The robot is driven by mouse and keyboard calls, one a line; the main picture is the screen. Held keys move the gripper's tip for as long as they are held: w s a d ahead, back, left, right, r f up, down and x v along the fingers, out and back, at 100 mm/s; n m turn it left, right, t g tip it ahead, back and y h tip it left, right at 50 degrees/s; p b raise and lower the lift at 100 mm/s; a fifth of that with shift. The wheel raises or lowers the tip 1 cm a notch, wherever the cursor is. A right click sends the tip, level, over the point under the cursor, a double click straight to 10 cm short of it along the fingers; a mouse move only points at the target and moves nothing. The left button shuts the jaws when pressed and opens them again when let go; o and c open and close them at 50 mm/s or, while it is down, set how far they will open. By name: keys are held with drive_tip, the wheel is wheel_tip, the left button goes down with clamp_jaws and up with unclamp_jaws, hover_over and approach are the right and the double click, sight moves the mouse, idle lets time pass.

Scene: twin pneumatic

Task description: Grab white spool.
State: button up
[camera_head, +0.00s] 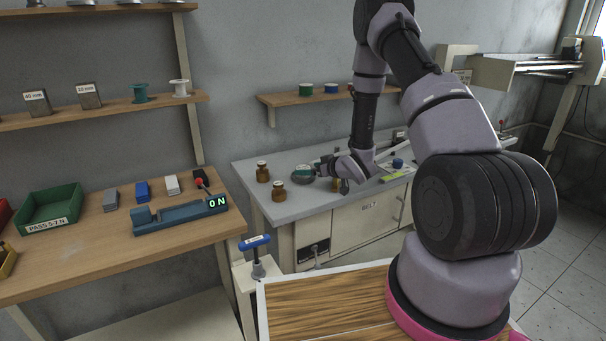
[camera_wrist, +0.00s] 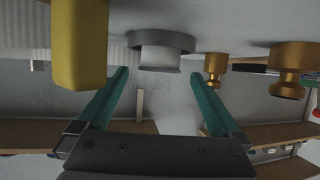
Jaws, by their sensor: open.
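A white spool (camera_head: 181,88) stands upright at the right end of the lower left wall shelf, beside a green spool (camera_head: 140,93). My gripper (camera_head: 338,168) is far to the right of it and lower, over the grey bench by the back wall. In the wrist view my gripper (camera_wrist: 158,76) has its two teal fingers spread wide with nothing between them. A grey disc (camera_wrist: 160,40) with a pale round part lies beyond the fingertips. I cannot make out the white spool in the wrist view.
Labelled metal blocks (camera_head: 89,96) share the spool's shelf. Another shelf (camera_head: 318,97) holds more spools.

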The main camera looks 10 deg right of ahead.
drive_tip(key=shift+x, duration=1.45)
drive_tip(key=c, duration=1.5)
